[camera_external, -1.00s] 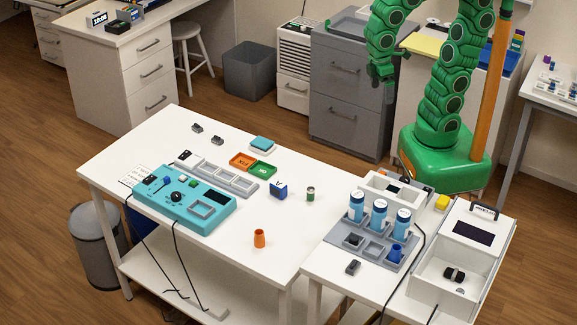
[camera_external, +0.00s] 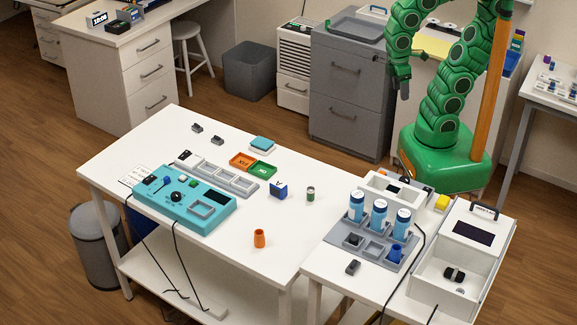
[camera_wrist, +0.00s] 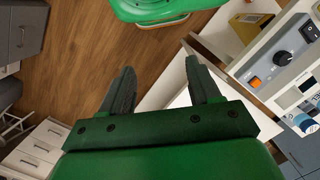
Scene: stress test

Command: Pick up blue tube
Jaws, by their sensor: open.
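A small blue tube (camera_external: 396,253) stands upright in the front right compartment of a grey rack (camera_external: 371,249) in the external view. I cannot make the tube out in the wrist view. My gripper (camera_external: 403,91) hangs in the air behind the rack and well above it, apart from the tube. In the wrist view my gripper (camera_wrist: 161,76) has its two dark fingers spread, with nothing between them.
Several white bottles with blue labels (camera_external: 378,217) stand in the rack's back row. A white box (camera_external: 450,275) is to its right, and a dark block (camera_external: 353,267) lies in front. An orange cup (camera_external: 259,238) stands on the long white table (camera_external: 225,250).

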